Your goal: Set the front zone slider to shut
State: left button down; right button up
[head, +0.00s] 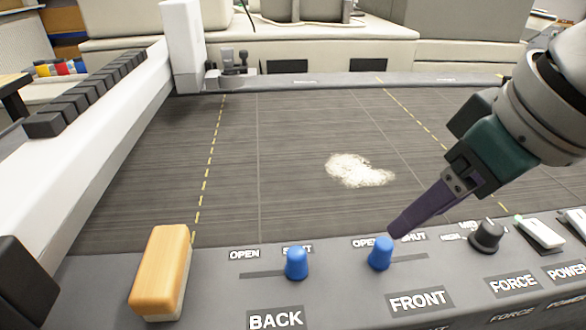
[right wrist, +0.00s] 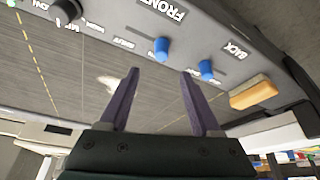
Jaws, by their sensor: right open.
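The front zone slider is a blue knob (head: 380,253) in a slot above the FRONT label (head: 419,301). It stands near the OPEN end, with bare slot to its right toward the SHUT label (head: 413,237). My right gripper (head: 392,232) reaches down from the right, its purple fingers just behind and above the knob. In the right wrist view the fingers (right wrist: 160,72) are spread and empty, and the front knob (right wrist: 161,48) shows beyond the tips, between them in the picture. I cannot tell whether they touch it. My left gripper is not in view.
A second blue knob (head: 296,263) above the BACK label (head: 275,319) stands by its SHUT label. A wooden block (head: 160,272) lies left of it. The FORCE dial (head: 486,237) and POWER switch (head: 574,222) are right. White dust (head: 358,170) lies on the grey bed (head: 290,140).

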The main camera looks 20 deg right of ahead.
aim_at(386, 243)
jog(key=b+x, duration=0.1)
jog(key=x, duration=0.9)
jog(key=shift+s+b, duration=0.2)
jog(key=shift+b, duration=0.15)
jog(key=shift+c, duration=0.2)
grip_shut()
dwell(0.6)
